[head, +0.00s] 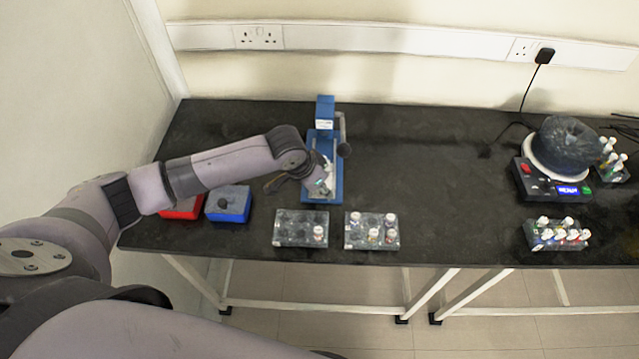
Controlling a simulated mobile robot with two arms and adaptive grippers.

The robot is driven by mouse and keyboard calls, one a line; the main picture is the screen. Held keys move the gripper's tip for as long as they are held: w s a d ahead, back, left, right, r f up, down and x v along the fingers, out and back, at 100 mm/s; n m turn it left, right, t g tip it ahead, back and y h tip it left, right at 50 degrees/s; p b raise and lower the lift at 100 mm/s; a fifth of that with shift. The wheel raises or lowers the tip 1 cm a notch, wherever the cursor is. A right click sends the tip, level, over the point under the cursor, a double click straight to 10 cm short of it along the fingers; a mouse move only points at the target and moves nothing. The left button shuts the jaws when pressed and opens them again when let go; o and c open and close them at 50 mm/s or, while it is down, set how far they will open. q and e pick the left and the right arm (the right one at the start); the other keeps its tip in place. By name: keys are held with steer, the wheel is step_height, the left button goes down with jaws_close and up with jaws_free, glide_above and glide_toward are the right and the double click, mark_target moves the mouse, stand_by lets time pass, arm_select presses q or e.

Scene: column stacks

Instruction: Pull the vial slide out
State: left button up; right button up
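A blue device (325,107) with an upright back, a long blue base and a grey side lever stands near the back of the black bench, left of centre. My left gripper (325,186) is over the front part of its base, with my arm reaching in from the left. The gripper and wrist cover much of the device's middle, so the vial slide cannot be made out clearly. I cannot tell whether the fingers are open, shut or touching the slide. My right gripper is not in view.
Two clear racks, a left one (287,241) and a right one (352,244), hold vials in front of the device. Red (180,213) and blue (213,218) boxes lie to the left. A stirrer-like unit (533,185) and more vial racks stand at right. The bench's centre is clear.

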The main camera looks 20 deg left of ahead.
arm_select(q)
steer(key=shift+w, duration=0.1)
steer(key=shift+a+r, duration=0.1)
steer(key=shift+r, duration=0.45)
steer(key=v, duration=1.1)
steer(key=shift+f, duration=0.1)
